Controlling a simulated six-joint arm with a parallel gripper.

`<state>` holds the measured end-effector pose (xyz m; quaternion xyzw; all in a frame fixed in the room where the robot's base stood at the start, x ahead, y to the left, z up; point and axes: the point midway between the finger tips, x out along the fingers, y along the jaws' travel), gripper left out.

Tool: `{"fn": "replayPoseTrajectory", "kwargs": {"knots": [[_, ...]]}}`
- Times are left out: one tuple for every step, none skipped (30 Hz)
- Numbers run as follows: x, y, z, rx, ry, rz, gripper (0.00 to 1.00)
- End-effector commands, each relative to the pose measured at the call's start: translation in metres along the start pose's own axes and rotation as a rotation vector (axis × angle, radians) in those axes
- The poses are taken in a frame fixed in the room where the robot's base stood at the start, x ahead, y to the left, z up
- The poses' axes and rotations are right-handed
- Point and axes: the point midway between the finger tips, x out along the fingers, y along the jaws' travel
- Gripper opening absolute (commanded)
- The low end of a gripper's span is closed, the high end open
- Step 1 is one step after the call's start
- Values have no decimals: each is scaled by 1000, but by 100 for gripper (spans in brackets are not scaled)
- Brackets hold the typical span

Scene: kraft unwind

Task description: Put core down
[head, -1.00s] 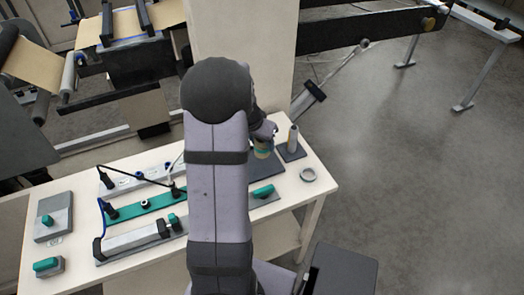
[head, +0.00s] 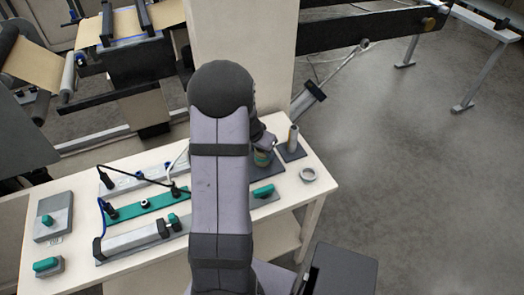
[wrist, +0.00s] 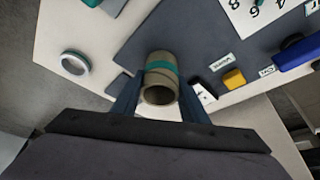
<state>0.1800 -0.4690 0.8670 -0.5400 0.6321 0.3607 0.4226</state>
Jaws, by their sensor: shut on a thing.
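The core (wrist: 160,68) is a short tan-brown tube with a teal band. In the wrist view it sits between the two dark fingers of my gripper (wrist: 159,96), which is shut on it. In the head view the core (head: 263,158) shows just below my gripper (head: 264,143), partly hidden by my arm. It is over the dark grey mat (head: 267,172) on the bench. I cannot tell whether its bottom touches the mat.
A pale ring (head: 308,174) lies near the bench's right edge. A teal-handled block (head: 263,192) lies in front. The wrist view shows a yellow block (wrist: 233,78) and a blue one (wrist: 298,54).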

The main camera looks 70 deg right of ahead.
Motion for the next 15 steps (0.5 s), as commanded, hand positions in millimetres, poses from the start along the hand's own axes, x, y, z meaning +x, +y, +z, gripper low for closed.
{"fn": "replayPoseTrajectory", "kwargs": {"knots": [[2,0,1,0,0,0,18],[3,0,1,0,1,0,18],[2,0,1,0,1,0,44],[2,0,0,0,0,0,52],[2,0,0,0,0,0,58],[2,0,0,0,0,0,58],[2,0,0,0,0,0,58],[2,0,0,0,0,0,58],[2,0,0,0,0,0,58],[2,0,0,0,0,0,58],[2,0,0,0,0,0,58],[2,0,0,0,0,0,58],[1,0,0,0,0,0,58],[1,0,0,0,0,0,58],[1,0,0,0,0,0,58]]}}
